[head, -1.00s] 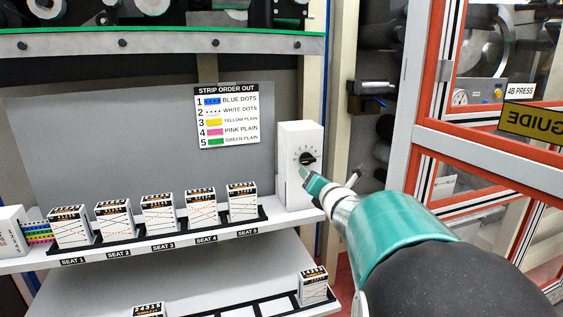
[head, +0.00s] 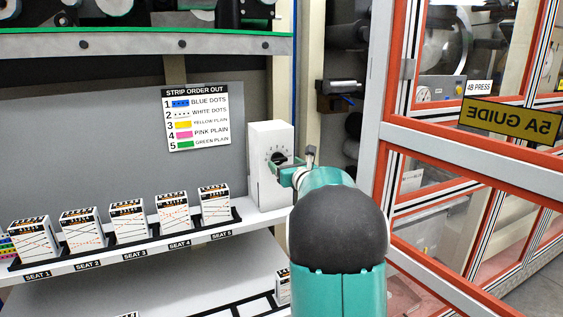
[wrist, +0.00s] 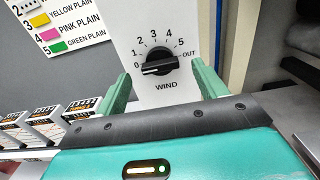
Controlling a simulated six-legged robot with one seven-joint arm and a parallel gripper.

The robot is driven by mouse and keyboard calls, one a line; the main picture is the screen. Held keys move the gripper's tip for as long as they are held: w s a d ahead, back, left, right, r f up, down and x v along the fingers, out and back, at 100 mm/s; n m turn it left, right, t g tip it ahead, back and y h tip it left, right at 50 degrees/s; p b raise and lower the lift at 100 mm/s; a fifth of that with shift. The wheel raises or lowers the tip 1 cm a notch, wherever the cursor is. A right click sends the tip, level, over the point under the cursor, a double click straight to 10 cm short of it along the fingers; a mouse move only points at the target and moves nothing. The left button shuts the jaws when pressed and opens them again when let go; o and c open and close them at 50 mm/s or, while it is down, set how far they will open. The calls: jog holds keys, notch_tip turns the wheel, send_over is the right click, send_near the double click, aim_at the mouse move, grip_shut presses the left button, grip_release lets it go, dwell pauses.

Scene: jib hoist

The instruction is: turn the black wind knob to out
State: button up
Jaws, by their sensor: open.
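The black wind knob (wrist: 160,66) is on the front of a white box (head: 267,140), with a dial marked 0 to 5 and OUT above the word WIND. Its white pointer line lies to the left, near 0. In the head view the knob (head: 277,158) is partly hidden by my gripper (head: 289,172). In the wrist view my gripper (wrist: 162,72) is open, with one green finger to the left of the knob and one to the right. Both fingers look apart from the knob; I cannot tell how deep they reach.
The white box stands at the right end of a shelf (head: 150,249) with several strip boxes (head: 129,221) in a row on its left. A strip order sign (head: 195,120) hangs behind. An orange-framed guard (head: 460,158) stands to the right.

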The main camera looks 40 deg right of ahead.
aim_at(281, 159)
jog(key=shift+x, duration=1.75)
jog(key=shift+c, duration=0.4)
jog(key=c, duration=0.9)
